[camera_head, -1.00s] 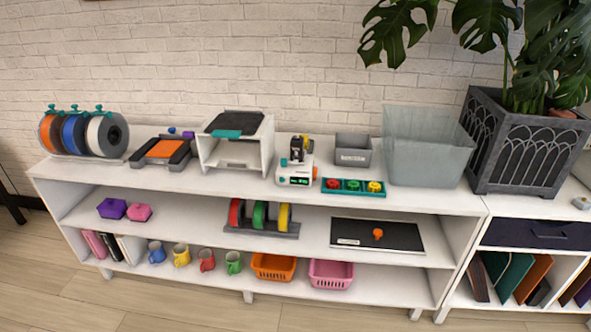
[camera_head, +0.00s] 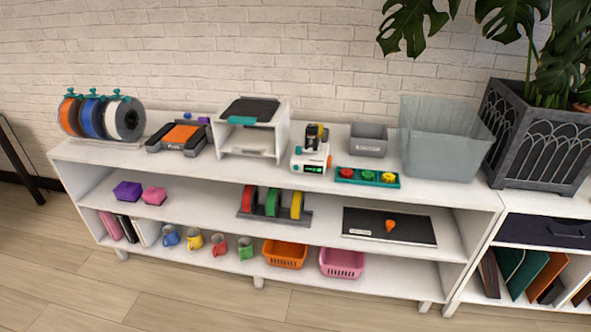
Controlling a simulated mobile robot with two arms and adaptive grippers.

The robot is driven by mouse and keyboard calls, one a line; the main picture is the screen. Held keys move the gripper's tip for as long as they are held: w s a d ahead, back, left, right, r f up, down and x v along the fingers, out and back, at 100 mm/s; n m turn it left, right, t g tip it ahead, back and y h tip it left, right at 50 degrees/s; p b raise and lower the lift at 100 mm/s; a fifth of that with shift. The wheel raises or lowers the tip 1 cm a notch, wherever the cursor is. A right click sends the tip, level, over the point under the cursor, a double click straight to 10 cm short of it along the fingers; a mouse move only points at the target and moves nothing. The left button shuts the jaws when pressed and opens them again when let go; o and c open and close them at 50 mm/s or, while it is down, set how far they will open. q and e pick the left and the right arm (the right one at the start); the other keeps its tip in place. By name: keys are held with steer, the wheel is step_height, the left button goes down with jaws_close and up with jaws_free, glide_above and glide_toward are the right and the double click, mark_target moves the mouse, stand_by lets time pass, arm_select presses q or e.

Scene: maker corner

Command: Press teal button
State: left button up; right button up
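A small white machine (camera_head: 309,163) stands on the shelf top near the middle, with a lit green display (camera_head: 314,169) low on its front, an orange knob (camera_head: 329,161) at its right side and a dark and yellow top (camera_head: 316,134). No teal button can be made out clearly on it at this size. A teal part (camera_head: 241,120) sits on the front top edge of the white open-fronted stand (camera_head: 282,130) to its left. Neither of my grippers is in view.
A teal tray (camera_head: 343,181) with red, green and yellow pieces lies right of the machine. A grey bin (camera_head: 369,147) and large translucent bin (camera_head: 436,140) stand behind and right. Spools (camera_head: 124,120) are far left. Wooden floor (camera_head: 200,295) in front is clear.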

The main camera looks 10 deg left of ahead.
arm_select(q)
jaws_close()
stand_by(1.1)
